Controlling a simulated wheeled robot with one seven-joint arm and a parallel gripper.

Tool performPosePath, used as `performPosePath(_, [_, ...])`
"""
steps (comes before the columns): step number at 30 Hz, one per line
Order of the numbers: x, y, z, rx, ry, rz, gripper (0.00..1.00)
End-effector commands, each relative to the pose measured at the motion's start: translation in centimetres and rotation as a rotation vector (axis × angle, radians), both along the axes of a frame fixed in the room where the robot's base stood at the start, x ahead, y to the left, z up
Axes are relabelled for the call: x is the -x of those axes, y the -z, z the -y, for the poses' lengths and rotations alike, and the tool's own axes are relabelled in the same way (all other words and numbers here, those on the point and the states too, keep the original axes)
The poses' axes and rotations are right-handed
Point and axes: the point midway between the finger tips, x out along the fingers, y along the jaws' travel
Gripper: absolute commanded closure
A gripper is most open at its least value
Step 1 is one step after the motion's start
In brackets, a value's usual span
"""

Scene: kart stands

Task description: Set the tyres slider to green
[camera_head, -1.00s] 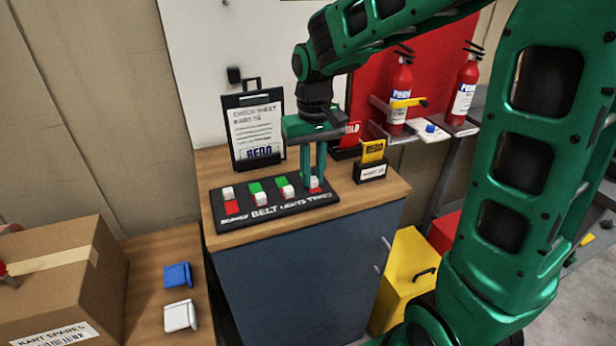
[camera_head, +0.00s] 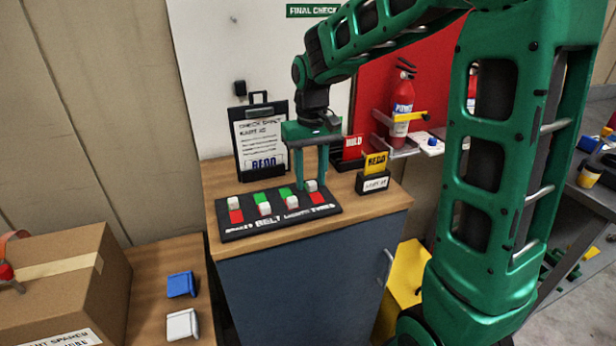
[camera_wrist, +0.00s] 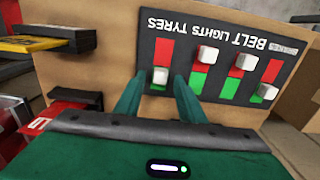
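The dark slider board (camera_head: 233,236) lies on the wooden top of the blue cabinet. The tyres slider has a white knob (camera_head: 311,186) at the end away from its label, with red (camera_head: 317,198) showing on the label side. My gripper (camera_head: 311,183) is open and points down at this slider. In the wrist view, the fingers (camera_wrist: 158,80) stand on either side of the tyres knob (camera_wrist: 159,76), with visible gaps. The lights knob (camera_wrist: 208,54) and belt knob (camera_wrist: 245,62) sit near their labels with green showing. The brakes knob (camera_wrist: 268,92) is at the far end with red showing.
A clipboard (camera_head: 262,135) stands behind the board. A small yellow-and-black card holder (camera_head: 373,183) and a red sign (camera_head: 352,146) stand to its right. A cardboard box (camera_head: 60,290) and blue and white pieces are lower left. A fire extinguisher (camera_head: 401,115) is on the shelf at right.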

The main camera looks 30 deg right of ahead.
Motion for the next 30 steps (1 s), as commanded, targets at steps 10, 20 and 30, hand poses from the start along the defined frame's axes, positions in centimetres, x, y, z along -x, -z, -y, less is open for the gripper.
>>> performPosePath(10, [-0.2, -4.0, 0.0, 0.000, 0.000, 0.005, 0.64])
performPosePath(20, [-0.2, -9.4, 0.0, 0.000, -0.001, 0.002, 0.64])
performPosePath(30, [-0.2, -10.7, -0.1, 0.000, -0.001, -0.001, 0.64])
